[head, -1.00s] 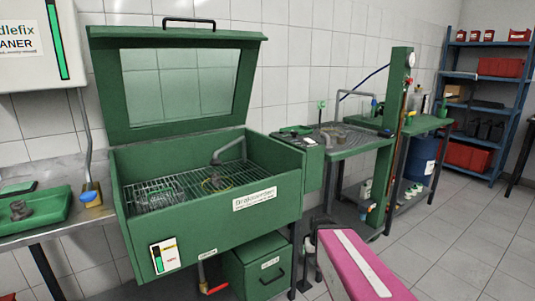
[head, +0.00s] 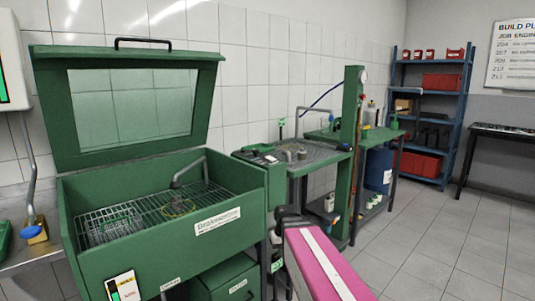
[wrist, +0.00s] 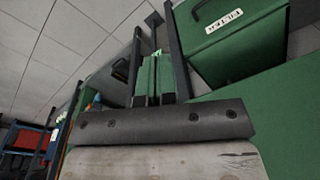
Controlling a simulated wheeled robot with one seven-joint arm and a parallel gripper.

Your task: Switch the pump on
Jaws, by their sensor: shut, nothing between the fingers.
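The green parts washer (head: 150,240) stands at the left with its windowed lid (head: 130,105) raised. A hose spout (head: 188,172) rises over its wire grate. A green box (head: 262,158) with dark fittings on top joins its right side. A small white panel (head: 122,288) with a green bar is on its front. I cannot tell which fitting is the pump switch. My gripper (wrist: 155,78) is shut and empty in the wrist view, pointing past the washer's dark legs toward the floor. In the head view my pink arm hides part of the space right of the washer.
A green drawer-like box (wrist: 225,25) with a label sits under the washer. A green workbench (head: 300,165) with a tall post (head: 350,150) stands beyond it, with a blue drum (head: 378,170) near. Blue shelves (head: 430,120) stand at the back. The floor at right is clear.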

